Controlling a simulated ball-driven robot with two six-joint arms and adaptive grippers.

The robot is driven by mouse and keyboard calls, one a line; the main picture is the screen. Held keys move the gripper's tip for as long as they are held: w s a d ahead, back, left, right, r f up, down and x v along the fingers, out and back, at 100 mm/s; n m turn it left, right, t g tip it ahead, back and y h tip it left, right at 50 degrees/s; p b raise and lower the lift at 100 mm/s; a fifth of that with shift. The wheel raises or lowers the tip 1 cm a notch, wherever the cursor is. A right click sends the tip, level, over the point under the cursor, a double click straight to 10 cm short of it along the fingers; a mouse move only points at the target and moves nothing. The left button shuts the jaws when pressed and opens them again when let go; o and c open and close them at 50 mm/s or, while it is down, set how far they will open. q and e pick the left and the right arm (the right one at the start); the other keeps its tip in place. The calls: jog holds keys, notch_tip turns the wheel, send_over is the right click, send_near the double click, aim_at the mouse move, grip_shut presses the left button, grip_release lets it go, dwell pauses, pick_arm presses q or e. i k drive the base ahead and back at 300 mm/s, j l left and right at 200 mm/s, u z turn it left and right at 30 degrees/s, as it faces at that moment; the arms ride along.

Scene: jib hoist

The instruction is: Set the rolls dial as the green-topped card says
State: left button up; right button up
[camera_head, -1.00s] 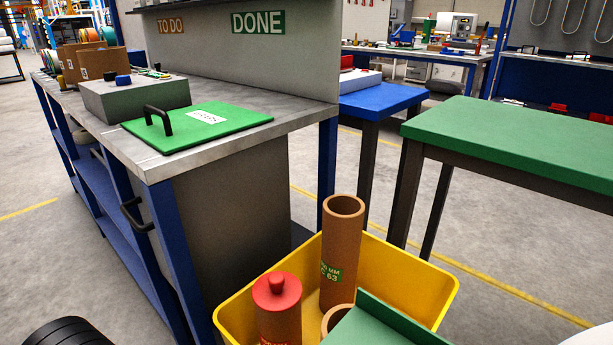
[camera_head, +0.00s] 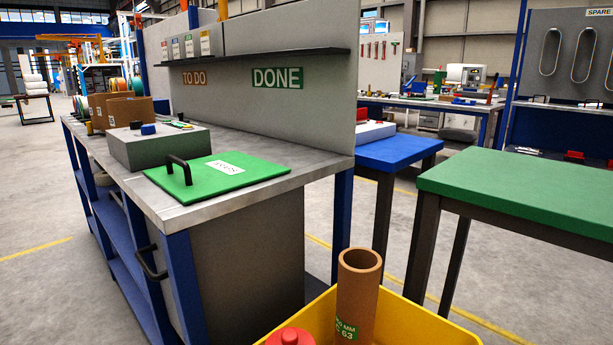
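Several small white cards (camera_head: 189,46) with coloured tops stand in a row on the dark shelf (camera_head: 260,56) above the workbench. They are too small for me to read, and I cannot tell for sure which top is green. I cannot make out a rolls dial in this view. A grey box (camera_head: 158,150) on the bench has small dark and blue parts on top, too small to identify. Neither of my grippers is in view.
A green lid or board (camera_head: 217,176) with a black handle lies on the workbench (camera_head: 190,212). A yellow bin (camera_head: 425,325) with a brown tube (camera_head: 357,295) and a red-topped item stands in front. A green table (camera_head: 530,190) is at right; open floor lies left.

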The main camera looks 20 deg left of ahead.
aim_at(148, 129)
jog(key=j+u, duration=0.2)
jog(key=u, duration=0.25)
jog(key=j+u, duration=0.25)
jog(key=u, duration=0.2)
jog(key=j+u, duration=0.25)
jog(key=u, duration=0.15)
jog(key=i+j+z, duration=0.1)
jog(key=j, duration=0.25)
jog(key=i+j+z, duration=0.1)
jog(key=i+j, duration=0.2)
jog(key=i+j+z, duration=0.15)
jog(key=j, duration=0.35)
jog(key=i+j+z, duration=0.1)
jog(key=j, duration=0.3)
